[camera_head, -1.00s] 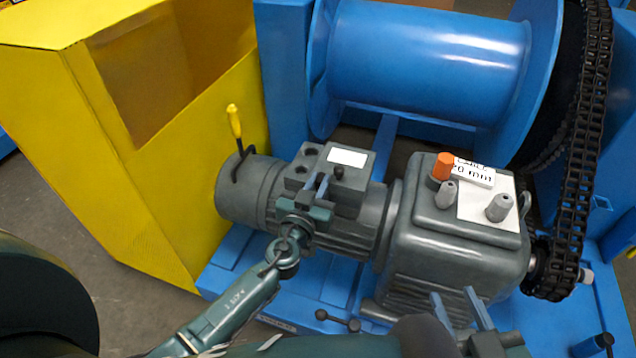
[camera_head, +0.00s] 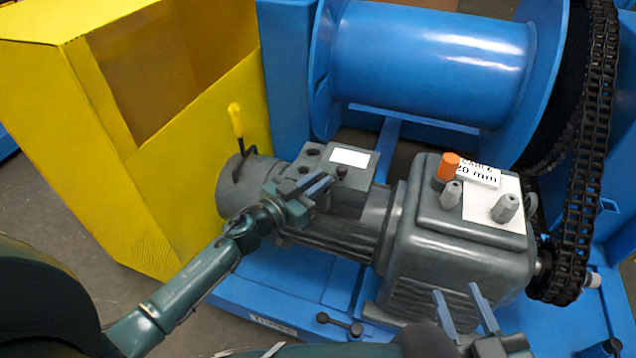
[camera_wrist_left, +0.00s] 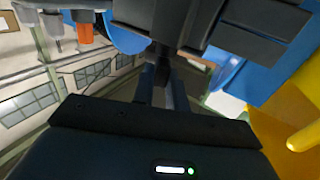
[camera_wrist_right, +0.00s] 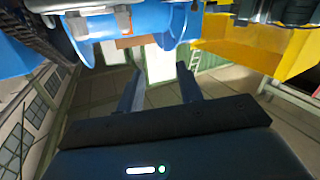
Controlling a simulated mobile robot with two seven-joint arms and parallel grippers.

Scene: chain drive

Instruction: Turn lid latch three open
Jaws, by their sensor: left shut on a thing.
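The grey motor's terminal box (camera_head: 363,162) has a lid with a white label and dark round fittings near its corners. My right gripper (camera_head: 464,303) is open and empty in front of the gearbox.
The gearbox (camera_head: 455,240) carries an orange cap (camera_head: 449,165), grey plugs and a label sheet. A yellow-handled lever (camera_head: 236,120) rises behind the motor's left end. A yellow cabinet (camera_head: 190,190) stands left, a blue drum (camera_head: 430,60) behind, and a chain (camera_head: 590,150) right.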

